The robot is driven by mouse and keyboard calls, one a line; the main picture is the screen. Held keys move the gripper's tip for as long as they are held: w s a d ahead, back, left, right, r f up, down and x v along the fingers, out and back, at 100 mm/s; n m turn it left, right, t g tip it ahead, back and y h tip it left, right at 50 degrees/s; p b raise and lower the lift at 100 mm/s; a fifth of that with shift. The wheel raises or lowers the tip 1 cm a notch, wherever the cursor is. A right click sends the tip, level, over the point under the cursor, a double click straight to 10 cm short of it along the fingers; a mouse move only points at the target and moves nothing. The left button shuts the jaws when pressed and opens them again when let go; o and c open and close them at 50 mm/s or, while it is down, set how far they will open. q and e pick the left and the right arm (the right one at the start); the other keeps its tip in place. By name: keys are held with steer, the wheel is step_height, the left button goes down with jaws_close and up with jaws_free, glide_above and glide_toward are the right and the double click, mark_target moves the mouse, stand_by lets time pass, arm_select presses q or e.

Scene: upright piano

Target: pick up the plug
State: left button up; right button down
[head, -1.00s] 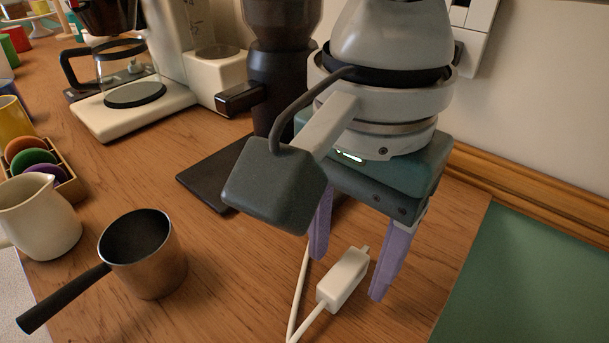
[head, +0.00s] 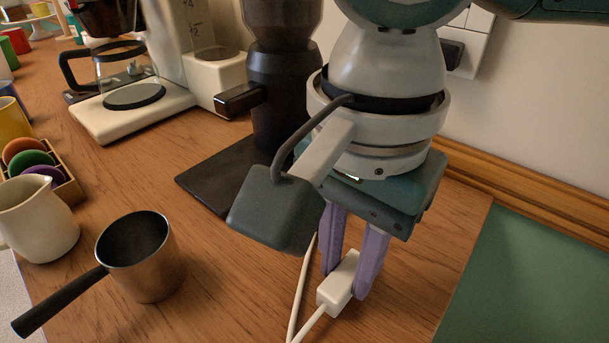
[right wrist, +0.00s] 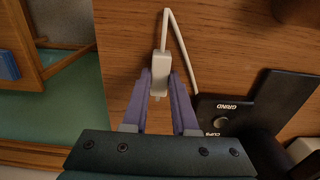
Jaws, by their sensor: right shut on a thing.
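The white plug (head: 338,284) is at the wooden counter, with its white cord running off toward the bottom of the head view. My right gripper (head: 345,287) has its two purple fingers on either side of the plug and is shut on it. In the right wrist view the plug (right wrist: 160,82) sits between the fingertips (right wrist: 160,84), prongs pointing back toward the palm. I cannot tell whether the plug is clear of the counter. My left gripper is not in view.
A black coffee grinder (head: 283,95) stands behind the gripper on a dark base. A metal pot (head: 150,270), a cream jug (head: 38,220) and a coffee maker (head: 140,112) are to the left. A wall socket (head: 470,45) is at the upper right.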

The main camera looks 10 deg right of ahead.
mark_target(345, 271)
steer(key=shift+r, duration=0.1)
stand_by(0.3)
step_height(345, 271, up, 19)
steer(key=p, duration=0.4)
steer(key=w+a+f+m+t+y+p, duration=0.1)
steer(key=w+a+f+t+y+p, duration=0.15)
steer(key=w+a, duration=0.25)
steer(key=w+d+f+t+y+p, duration=0.25)
steer(key=w+d+t+y, duration=0.25)
steer(key=w+d+t, duration=0.4)
steer(key=s+d+r+n+t+y, duration=0.1)
steer(key=s+d+r+t+y, duration=0.1)
steer(key=s+d, duration=0.3)
steer(key=shift+s+d+r+t+y, duration=0.35)
steer(key=shift+s+y, duration=0.4)
steer(key=shift+s, duration=0.2)
steer(key=shift+p, duration=0.3)
